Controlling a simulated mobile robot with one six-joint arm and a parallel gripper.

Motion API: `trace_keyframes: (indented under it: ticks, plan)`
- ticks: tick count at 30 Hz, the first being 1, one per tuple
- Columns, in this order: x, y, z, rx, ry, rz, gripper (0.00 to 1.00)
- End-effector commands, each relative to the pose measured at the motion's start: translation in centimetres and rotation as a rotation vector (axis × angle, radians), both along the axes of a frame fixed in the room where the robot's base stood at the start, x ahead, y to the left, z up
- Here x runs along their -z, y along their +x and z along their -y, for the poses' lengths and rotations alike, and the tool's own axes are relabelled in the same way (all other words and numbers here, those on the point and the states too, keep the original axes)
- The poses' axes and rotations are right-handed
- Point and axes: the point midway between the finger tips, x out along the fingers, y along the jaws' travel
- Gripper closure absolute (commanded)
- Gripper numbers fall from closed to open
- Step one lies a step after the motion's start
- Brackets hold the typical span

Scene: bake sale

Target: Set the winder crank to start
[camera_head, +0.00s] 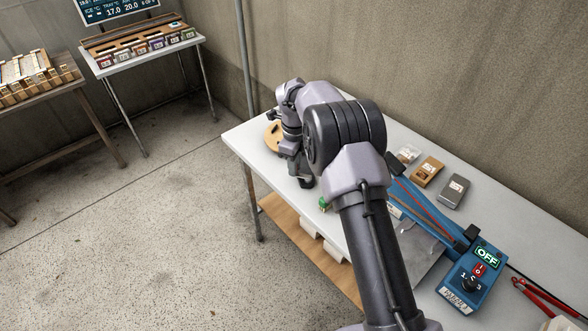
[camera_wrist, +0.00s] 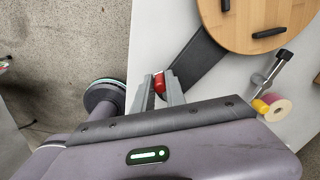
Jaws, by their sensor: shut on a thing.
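In the wrist view, my gripper (camera_wrist: 160,88) is shut on a red knob (camera_wrist: 160,81). The knob sits by the lower end of a dark flat crank bar (camera_wrist: 198,62), which runs up and right to a round wooden disc (camera_wrist: 258,22) with black pegs on it. The disc also shows in the head view (camera_head: 271,138) at the far left end of the white table, partly behind my arm. In the head view my arm covers most of the winder, and the knob cannot be seen. No start mark can be made out.
In the wrist view, a pink and yellow spool (camera_wrist: 273,107) and a metal rod (camera_wrist: 279,65) stand right of the fingers. A blue device reading OFF (camera_head: 472,277) lies on the white table (camera_head: 520,225), near several small boxes. Red-handled pliers (camera_head: 543,297) lie at right.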

Motion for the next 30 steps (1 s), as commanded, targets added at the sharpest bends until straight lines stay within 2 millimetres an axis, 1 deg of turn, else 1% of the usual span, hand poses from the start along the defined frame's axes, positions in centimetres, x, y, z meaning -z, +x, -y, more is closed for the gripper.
trace_keyframes:
  ticks: [6, 13, 30]
  plan:
    - [0.09, 0.51, 0.31, 0.126, 0.000, 0.000, 1.00]
    - [0.03, 0.82, 0.48, 0.206, -0.001, 0.000, 1.00]
    - [0.03, 0.92, 0.57, 0.236, 0.000, 0.000, 1.00]
